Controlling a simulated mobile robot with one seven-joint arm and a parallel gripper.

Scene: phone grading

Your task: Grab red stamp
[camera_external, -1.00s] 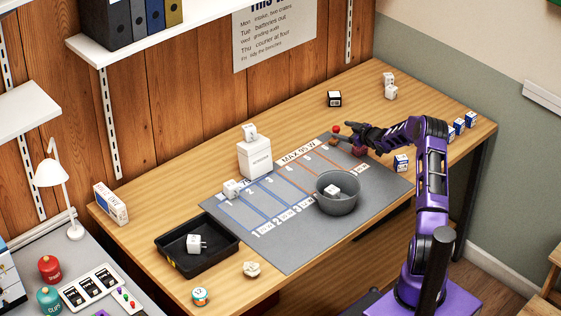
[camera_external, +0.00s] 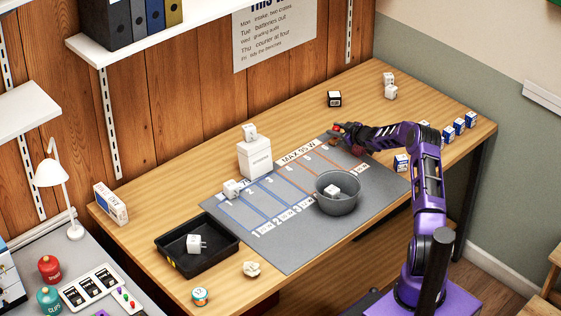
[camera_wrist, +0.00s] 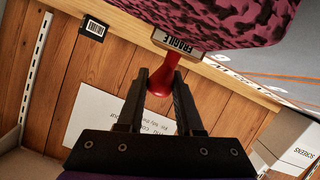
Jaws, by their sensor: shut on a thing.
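The red stamp (camera_wrist: 168,68) has a red handle with a rounded end and a block labelled FRAGILE. In the wrist view, my gripper (camera_wrist: 161,78) is shut on the handle near its rounded end, a black finger on each side. In the external view, the red of the stamp (camera_external: 337,128) shows at the tips of my gripper (camera_external: 340,129), at the far right corner of the grey mat. Whether the stamp's block still touches the surface, I cannot tell.
A mottled pink and black lump (camera_wrist: 215,18) is close beside the stamp. A black box (camera_external: 334,99) stands behind it. The grey bowl (camera_external: 338,193) holds a white plug. Several blue and white boxes stand to the right. The wooden table (camera_external: 300,110) behind the mat has free room.

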